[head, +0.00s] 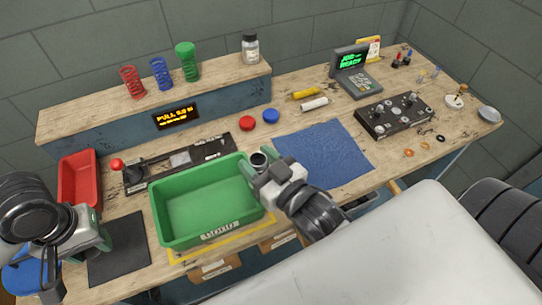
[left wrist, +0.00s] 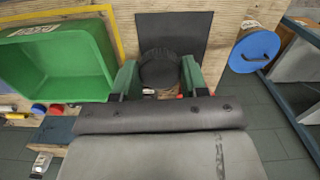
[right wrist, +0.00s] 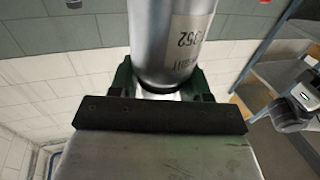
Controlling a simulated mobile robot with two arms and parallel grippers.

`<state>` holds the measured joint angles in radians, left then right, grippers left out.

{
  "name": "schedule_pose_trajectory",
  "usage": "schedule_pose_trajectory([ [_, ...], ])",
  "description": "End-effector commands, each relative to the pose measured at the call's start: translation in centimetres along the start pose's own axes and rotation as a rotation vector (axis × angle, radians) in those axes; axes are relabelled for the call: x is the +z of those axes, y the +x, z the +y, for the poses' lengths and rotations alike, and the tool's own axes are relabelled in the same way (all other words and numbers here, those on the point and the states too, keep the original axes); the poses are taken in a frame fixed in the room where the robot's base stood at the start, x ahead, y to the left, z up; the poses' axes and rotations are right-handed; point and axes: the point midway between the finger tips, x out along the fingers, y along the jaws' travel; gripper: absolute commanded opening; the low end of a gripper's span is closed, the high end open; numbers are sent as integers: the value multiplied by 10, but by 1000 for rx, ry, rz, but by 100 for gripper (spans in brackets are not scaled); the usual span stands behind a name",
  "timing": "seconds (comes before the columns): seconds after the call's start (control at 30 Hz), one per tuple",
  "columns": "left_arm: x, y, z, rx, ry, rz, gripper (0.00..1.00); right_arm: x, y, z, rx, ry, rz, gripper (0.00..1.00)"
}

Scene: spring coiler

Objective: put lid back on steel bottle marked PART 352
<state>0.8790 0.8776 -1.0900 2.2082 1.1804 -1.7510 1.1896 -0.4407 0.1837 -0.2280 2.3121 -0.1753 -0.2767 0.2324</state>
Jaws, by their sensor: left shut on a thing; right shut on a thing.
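My right gripper (right wrist: 160,85) is shut on the steel bottle (right wrist: 168,35), whose label reads 352 in the right wrist view. In the head view the bottle (head: 258,160) shows its dark open mouth at the green tray's right rim, with my right gripper (head: 263,170) around it. My left gripper (left wrist: 159,78) is shut on a round black lid (left wrist: 158,65) in the left wrist view, above a dark mat (left wrist: 185,28). In the head view my left gripper (head: 95,238) is at the front left; the lid is not clearly visible there.
A large green tray (head: 163,222) stands between the grippers. A red bin (head: 70,190) is at the left, and a blue-lidded bucket (left wrist: 258,48) is beside the bench. A blue cloth (head: 325,150) lies flat to the right. Springs and a jar stand on the raised shelf (head: 105,107).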

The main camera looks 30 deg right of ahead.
Motion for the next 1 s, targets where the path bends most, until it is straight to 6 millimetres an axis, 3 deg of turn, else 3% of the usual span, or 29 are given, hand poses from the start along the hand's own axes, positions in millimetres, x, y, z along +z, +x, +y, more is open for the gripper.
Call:
schedule_pose_trajectory([
  [0.5, 0, 0, 0, 0, 0, 0, 22, -24, 54, -65, -490, -7, 6, 5],
  [1.0, 0, 0, 0, 0, 0, 0, 22, -38, 85, -104, -780, -5, 7, 6],
])
